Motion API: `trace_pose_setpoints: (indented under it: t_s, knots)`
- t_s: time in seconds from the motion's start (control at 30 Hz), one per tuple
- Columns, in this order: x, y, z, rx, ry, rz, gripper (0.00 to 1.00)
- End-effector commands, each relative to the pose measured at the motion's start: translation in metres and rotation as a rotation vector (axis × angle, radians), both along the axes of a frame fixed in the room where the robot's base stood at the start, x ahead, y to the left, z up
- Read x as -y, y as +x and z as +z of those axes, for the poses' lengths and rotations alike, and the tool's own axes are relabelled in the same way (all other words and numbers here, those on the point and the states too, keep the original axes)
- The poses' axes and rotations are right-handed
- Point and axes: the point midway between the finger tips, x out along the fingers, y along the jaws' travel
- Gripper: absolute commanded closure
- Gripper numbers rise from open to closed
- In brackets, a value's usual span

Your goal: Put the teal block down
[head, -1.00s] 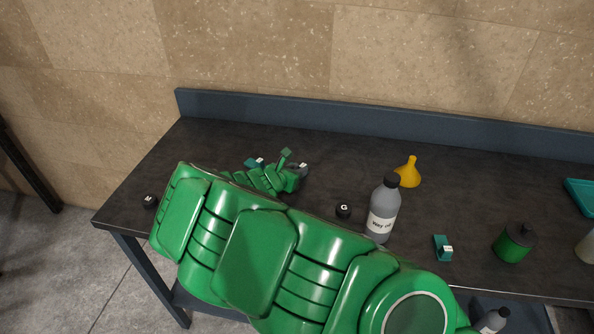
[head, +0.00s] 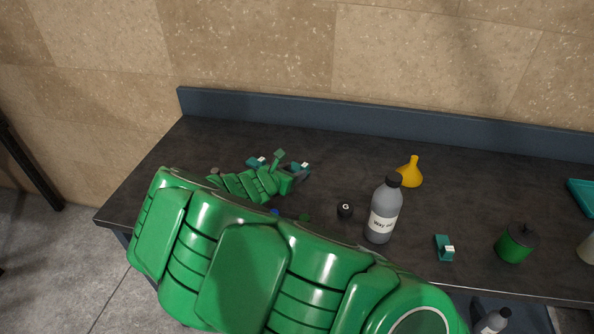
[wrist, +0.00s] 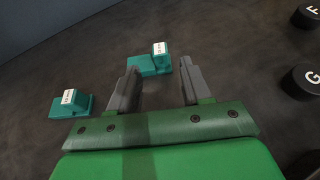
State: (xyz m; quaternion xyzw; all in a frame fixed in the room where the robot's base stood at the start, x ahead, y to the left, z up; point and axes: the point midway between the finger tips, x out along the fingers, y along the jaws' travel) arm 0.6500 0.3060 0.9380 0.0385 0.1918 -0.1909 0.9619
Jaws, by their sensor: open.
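A teal block (wrist: 147,66) with a white label stands on the dark bench, just beyond and between my fingertips in the wrist view. In the head view this block (head: 303,166) shows partly beside my fingers. My gripper (wrist: 159,70) is open, with its two grey fingers apart and a gap visible between them and the block. A second, similar teal block (wrist: 68,106) stands to the left of my gripper; it also shows in the head view (head: 254,162). A third teal block (head: 444,248) stands near the bench's front edge at the right.
A grey bottle (head: 384,210), a yellow funnel (head: 410,172) and a green can (head: 514,244) stand to the right. Black caps marked G (wrist: 306,80) and F (wrist: 309,14) lie right of my gripper. The back of the bench (head: 230,133) is clear.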

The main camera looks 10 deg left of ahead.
Motion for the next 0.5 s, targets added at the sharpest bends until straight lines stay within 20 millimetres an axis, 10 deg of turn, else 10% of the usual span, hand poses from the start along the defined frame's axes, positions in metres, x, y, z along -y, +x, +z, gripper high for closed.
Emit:
trace_pose_setpoints:
  t_s: [0.5]
  knots:
    - [-0.020,-0.050,0.023,0.001,-0.001,0.001,0.52]
